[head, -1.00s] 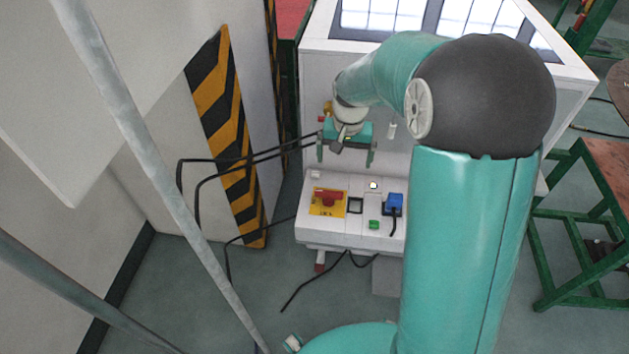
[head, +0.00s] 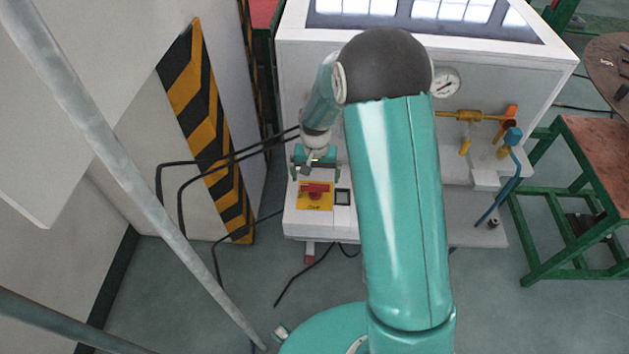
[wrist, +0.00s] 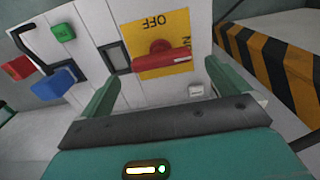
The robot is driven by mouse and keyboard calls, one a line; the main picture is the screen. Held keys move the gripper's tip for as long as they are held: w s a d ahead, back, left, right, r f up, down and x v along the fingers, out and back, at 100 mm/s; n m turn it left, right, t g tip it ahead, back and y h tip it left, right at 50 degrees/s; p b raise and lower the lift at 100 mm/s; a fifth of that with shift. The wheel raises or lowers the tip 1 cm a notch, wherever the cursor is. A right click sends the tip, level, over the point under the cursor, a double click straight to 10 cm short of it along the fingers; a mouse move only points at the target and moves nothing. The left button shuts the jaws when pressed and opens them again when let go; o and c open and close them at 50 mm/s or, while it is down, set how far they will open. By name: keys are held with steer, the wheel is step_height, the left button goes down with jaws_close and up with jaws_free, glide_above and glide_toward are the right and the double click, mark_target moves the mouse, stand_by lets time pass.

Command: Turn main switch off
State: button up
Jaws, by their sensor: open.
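The main switch is a red handle (head: 316,189) on a yellow plate (head: 315,204), on the left of the white control panel. The handle lies crosswise in the head view. The wrist view shows the red handle (wrist: 162,61) with "OFF" lettering, upside down, above it and a partly hidden label at its right end. My gripper (head: 316,173) is open, just behind the switch in the head view. In the wrist view my gripper (wrist: 168,72) has its fingers spread to either side of the handle. Neither finger visibly touches it; the remaining gap is unclear.
A black-framed panel element (head: 342,197) sits beside the plate. Black cables (head: 200,163) run left of the panel. A striped wall edge (head: 207,120) stands left.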

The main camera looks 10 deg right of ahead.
mark_target(315, 185)
steer(key=shift+f, duration=1.8)
steer(key=shift+c, duration=0.2)
steer(key=c, duration=1.3)
steer(key=shift+o, duration=0.2)
